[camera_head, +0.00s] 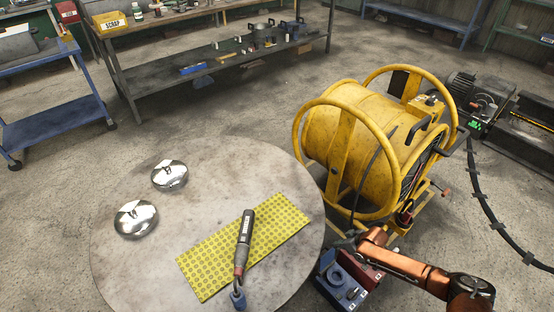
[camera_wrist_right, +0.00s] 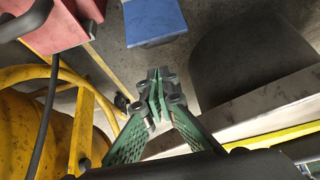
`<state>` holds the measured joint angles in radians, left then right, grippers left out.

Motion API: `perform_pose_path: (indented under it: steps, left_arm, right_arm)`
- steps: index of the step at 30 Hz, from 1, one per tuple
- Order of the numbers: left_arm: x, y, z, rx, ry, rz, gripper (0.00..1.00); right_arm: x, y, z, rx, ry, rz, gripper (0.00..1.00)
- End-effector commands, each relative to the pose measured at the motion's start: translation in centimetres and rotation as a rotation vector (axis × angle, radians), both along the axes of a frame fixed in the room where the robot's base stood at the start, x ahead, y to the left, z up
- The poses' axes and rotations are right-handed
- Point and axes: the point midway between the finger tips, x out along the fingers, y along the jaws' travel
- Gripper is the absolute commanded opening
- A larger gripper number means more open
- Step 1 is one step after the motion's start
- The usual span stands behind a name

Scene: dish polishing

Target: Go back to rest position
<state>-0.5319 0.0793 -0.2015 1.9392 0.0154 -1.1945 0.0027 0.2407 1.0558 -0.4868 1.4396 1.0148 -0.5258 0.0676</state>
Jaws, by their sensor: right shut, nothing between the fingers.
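My right arm comes in from the lower right in the head view. Its gripper (camera_head: 348,243) is small and dark there, near the round table's right edge and the foot of the yellow drum machine. In the right wrist view the gripper's green fingers (camera_wrist_right: 156,100) meet at the tips with nothing between them. A dark polishing tool (camera_head: 244,242) with a blue tip lies on a yellow patterned mat (camera_head: 205,268) on the round table (camera_head: 130,262). Two shiny round metal dishes (camera_head: 170,175) (camera_head: 136,218) rest on the table's left side. My left gripper does not show.
The yellow drum machine (camera_head: 350,130) stands close to the table's right; its frame shows in the wrist view (camera_wrist_right: 85,130). A blue box (camera_head: 340,282) and a red box (camera_wrist_right: 62,25) sit low near my right arm. A workbench (camera_head: 160,75) and blue cart (camera_head: 55,127) stand behind.

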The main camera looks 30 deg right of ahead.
Motion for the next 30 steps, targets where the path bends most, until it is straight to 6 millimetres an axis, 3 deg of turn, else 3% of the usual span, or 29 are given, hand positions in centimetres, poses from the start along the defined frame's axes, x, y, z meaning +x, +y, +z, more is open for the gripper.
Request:
perform_pose_path:
  steps: [5,8,11,15,19,21,24,30]
  left_arm:
    - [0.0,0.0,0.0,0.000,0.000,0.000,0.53]
    - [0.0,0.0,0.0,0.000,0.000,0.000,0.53]
    - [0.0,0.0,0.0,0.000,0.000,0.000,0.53]
    - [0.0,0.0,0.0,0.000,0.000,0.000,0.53]
    - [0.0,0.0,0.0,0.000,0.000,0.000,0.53]
    - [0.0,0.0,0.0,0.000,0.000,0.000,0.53]
    - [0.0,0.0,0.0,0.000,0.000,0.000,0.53]
    - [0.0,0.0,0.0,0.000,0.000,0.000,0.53]
  right_arm:
    - [-0.8,0.8,-0.8,0.005,0.013,0.006,0.00]
    - [-3.0,3.1,-3.1,0.016,0.048,0.027,0.00]
    - [-7.0,6.9,-6.3,0.031,0.106,0.060,0.00]
    - [-14.1,13.2,-10.6,0.048,0.193,0.100,0.00]
    - [-21.4,18.8,-13.1,0.056,0.274,0.114,0.00]
    - [-25.4,21.5,-13.7,0.055,0.317,0.106,0.00]
    - [-29.9,23.9,-13.8,0.040,0.367,0.083,0.00]
    - [-35.7,26.0,-13.0,0.009,0.442,0.025,0.00]
